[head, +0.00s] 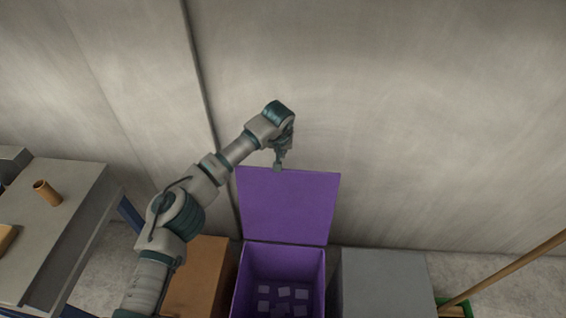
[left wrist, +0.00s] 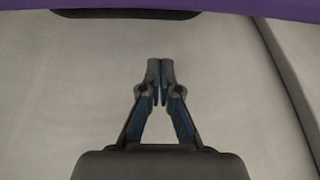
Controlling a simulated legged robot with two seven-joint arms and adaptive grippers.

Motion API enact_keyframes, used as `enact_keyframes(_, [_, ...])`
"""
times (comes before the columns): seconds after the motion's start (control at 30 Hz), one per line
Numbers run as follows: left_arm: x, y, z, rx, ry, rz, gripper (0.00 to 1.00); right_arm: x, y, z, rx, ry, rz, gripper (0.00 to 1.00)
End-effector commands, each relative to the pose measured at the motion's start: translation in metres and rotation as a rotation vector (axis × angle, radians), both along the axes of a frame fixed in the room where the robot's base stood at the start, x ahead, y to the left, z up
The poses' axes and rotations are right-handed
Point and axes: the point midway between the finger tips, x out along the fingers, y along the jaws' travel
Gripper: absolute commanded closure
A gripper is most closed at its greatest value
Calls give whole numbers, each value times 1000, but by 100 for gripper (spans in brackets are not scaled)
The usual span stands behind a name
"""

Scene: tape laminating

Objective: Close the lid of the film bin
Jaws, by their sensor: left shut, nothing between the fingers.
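The purple film bin (head: 240,282) stands on the floor against the wall, with several pale flat pieces inside. Its purple lid (head: 288,205) is open and stands upright at the back of the bin. My left gripper (head: 278,166) is at the lid's top edge, left of its middle, pointing down. I cannot tell whether it touches the lid. In the left wrist view the left gripper (left wrist: 160,64) is shut with nothing between its fingers, and a purple strip (left wrist: 200,6) of the lid runs along the top. My right gripper is not in view.
A brown box (head: 200,275) stands left of the bin and a grey box (head: 383,280) right of it. A grey table (head: 75,185) with a brown cylinder (head: 47,192) is at the left. A wooden pole (head: 510,268) leans at the right. The wall (head: 420,110) is close behind the lid.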

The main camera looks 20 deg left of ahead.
Motion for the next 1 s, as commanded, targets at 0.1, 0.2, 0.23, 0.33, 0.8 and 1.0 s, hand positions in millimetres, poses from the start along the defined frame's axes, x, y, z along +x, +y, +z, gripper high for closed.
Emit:
enact_keyframes(0.1, [-3, -1, -12, -1, 0, -4, 100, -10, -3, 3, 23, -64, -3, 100])
enact_keyframes(0.2, [-14, -4, -8, 0, -5, -5, 100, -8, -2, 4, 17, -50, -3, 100])
enact_keyframes(0.23, [-17, -4, -7, 1, -5, -4, 100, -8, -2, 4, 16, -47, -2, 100])
enact_keyframes(0.33, [-26, -8, -9, -1, -3, -3, 100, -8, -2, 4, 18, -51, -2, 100])
enact_keyframes(0.8, [-36, -11, -10, -1, -2, -1, 100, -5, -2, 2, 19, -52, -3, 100])
enact_keyframes(1.0, [-36, -9, -8, 2, -11, -1, 100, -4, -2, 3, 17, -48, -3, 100])
